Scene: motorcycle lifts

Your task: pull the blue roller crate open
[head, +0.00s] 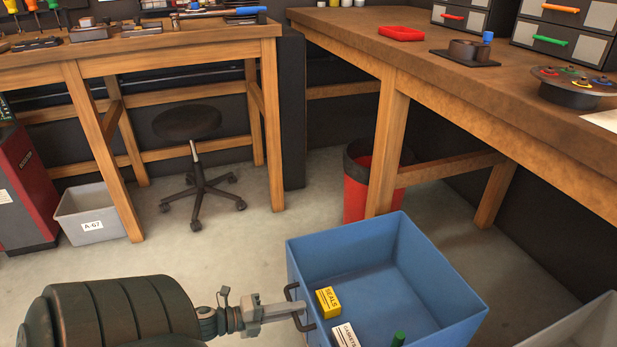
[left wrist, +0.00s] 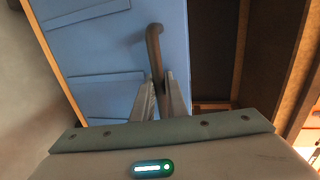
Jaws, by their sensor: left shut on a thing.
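The blue roller crate (head: 362,248) stands on the floor at the lower middle of the head view, its top open. Inside it are a yellow box marked SEALS (head: 328,302), a white box marked GASKETS (head: 345,336) and a green item (head: 398,338). A dark handle (head: 294,294) is on the crate's left side. My left gripper (head: 296,309) is shut on this handle. In the left wrist view the two fingers (left wrist: 159,97) close around the handle (left wrist: 154,45), with the blue crate wall (left wrist: 100,50) behind. My right gripper is not in view.
A wooden bench (head: 400,62) stands behind and right of the crate. A red bin (head: 357,190) is under it. A black stool (head: 187,123) and a grey bin marked A-67 (head: 90,212) stand farther left. A pale container edge (head: 585,325) shows at lower right. Floor left of the crate looks clear.

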